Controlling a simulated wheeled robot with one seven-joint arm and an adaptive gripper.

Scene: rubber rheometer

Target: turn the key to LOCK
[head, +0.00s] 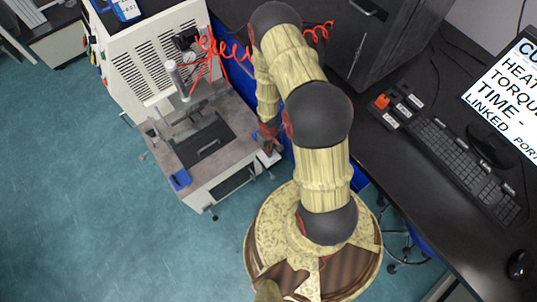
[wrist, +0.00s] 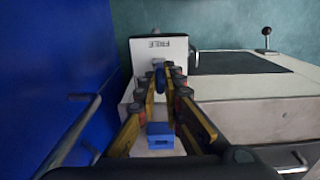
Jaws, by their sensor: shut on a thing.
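In the wrist view my gripper (wrist: 161,78) points at a white box (wrist: 160,50) with a small dark label on its face. Its two yellow and dark fingers close in on a narrow blue piece (wrist: 160,77), which looks like the key, in front of the box. The fingertips are shut on it. The label is too small to read, so I cannot tell which position the key points to. In the head view my gripper (head: 270,147) is at the right side of the rheometer bench (head: 212,175); the key is hidden there.
A blue panel (wrist: 50,70) with a metal handle stands close on the left in the wrist view. The bench's pale body (wrist: 250,100) is on the right. A blue block (wrist: 160,135) shows between my fingers. A black desk with a keyboard (head: 460,160) is at the right.

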